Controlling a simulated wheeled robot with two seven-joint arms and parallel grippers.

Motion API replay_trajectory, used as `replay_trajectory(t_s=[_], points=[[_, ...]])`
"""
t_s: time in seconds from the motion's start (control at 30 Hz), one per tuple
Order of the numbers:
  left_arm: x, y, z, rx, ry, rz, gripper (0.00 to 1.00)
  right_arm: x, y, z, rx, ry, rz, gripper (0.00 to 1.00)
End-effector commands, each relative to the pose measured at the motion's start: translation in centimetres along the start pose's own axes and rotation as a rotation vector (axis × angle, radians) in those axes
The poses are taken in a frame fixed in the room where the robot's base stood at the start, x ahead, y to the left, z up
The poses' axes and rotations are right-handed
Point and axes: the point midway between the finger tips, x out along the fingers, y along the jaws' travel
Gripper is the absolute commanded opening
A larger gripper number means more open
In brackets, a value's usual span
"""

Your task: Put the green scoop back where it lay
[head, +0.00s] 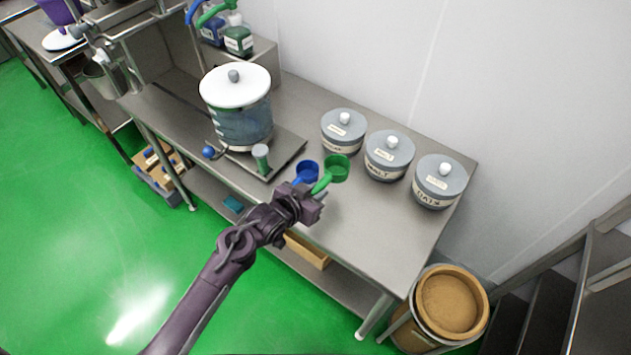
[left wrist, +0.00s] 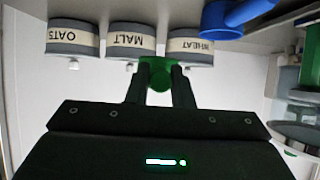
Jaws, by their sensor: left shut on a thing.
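The green scoop (head: 336,168) is in my left gripper (head: 314,194), which is shut on its handle. Its bowl points away from my arm, toward the lidded jars, over the steel table (head: 372,230). I cannot tell whether it touches the tabletop. In the left wrist view, which is upside down, the scoop (left wrist: 158,78) shows between the two fingertips (left wrist: 163,92). The blue scoop (head: 307,171) is close to the left of the green one; it also shows in the left wrist view (left wrist: 236,16). My right gripper is not in view.
Three grey lidded jars, wheat (head: 343,132), malt (head: 388,156) and oats (head: 437,182), stand along the wall behind the scoops. A big white-lidded pot (head: 238,108) and a small grey-green cylinder (head: 261,158) are left. The table's front right is clear.

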Motion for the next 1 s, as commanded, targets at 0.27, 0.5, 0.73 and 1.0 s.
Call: replay_trajectory(t_s=[0.27,0.5,0.73,1.0], points=[[0.8,0.3,1.1,0.007,0.0,0.01,0.0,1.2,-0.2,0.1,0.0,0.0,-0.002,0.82],[1.9,0.2,3.1,0.007,-0.001,0.008,0.0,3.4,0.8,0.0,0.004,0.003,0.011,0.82],[3.0,0.2,5.1,0.006,-0.001,0.007,0.0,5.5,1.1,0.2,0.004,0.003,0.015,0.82],[4.1,0.2,7.1,0.006,-0.002,0.008,0.0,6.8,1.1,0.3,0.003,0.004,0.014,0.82]])
